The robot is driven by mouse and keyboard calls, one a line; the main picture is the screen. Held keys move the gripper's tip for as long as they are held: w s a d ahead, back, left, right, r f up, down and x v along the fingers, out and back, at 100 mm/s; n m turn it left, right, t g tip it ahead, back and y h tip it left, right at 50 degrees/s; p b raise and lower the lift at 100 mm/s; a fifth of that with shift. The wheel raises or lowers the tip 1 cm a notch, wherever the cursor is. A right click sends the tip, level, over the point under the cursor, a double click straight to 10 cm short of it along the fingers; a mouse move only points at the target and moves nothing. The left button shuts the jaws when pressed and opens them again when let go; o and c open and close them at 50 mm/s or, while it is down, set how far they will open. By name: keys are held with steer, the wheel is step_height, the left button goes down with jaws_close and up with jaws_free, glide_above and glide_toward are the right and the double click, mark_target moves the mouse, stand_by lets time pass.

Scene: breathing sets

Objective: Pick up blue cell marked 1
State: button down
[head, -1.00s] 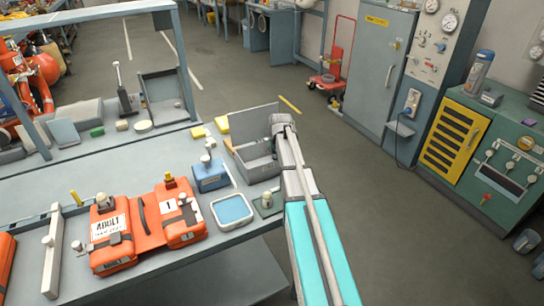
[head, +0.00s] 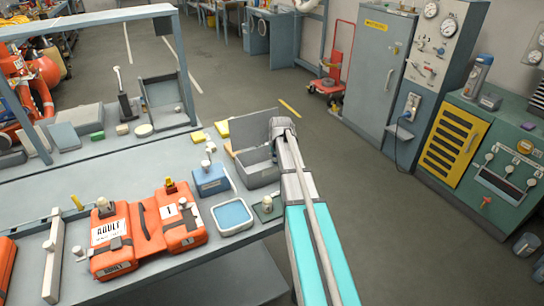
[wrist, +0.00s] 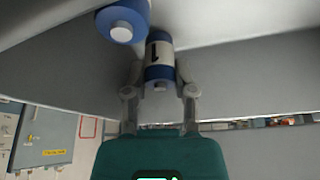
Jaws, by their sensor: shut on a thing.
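The blue cell marked 1 (wrist: 159,52) shows in the wrist view as a cylinder with a white band, a dark "1" and blue ends. My gripper (wrist: 160,82) is shut on it, with one finger on each side of its near end. A second blue and white cell (wrist: 122,22) is just up and left of it; no mark shows on that one. Grey walls are close around both. In the head view my arm ends at the grey open bin (head: 262,174) on the bench; my fingers and the held cell are hidden there.
On the bench (head: 105,176) near the bin are a blue box (head: 211,182), a blue-lined tray (head: 232,215) and an orange case marked ADULT (head: 112,245). A grey frame stands over the left side. The floor (head: 340,200) right of the bench is clear.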

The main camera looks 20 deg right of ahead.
steer(key=shift+r+p, duration=4.4)
steer(key=shift+r, duration=0.25)
